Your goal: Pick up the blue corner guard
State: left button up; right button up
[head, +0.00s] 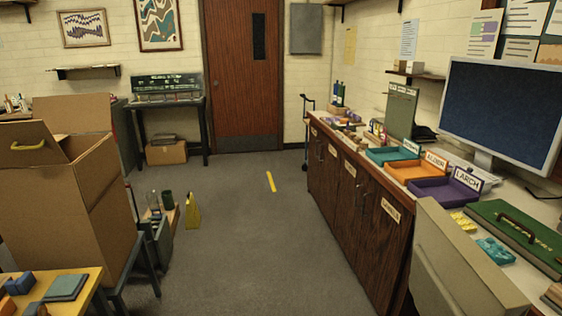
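Neither of my grippers shows in the head view.
A large open cardboard box (62,205) stands behind the table (84,299). A yellow wedge-shaped sign (193,211) stands on the floor. A long brown cabinet (345,200) with coloured trays runs along the right.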

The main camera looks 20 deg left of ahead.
aim_at(22, 286)
jog(key=i+u, duration=0.25)
jog(key=u, duration=0.25)
jog(key=i+u, duration=0.2)
jog(key=u, duration=0.25)
jog(key=i+u, duration=0.25)
jog(key=u, duration=0.25)
jog(key=i+l+u, duration=0.15)
jog(key=u, duration=0.2)
jog(key=i+l+u, duration=0.2)
jog(key=u, duration=0.15)
jog(key=i+l+u, duration=0.6)
jog(key=l+u, duration=0.15)
jog(key=i+l+u, duration=0.1)
jog(key=l+u, duration=0.2)
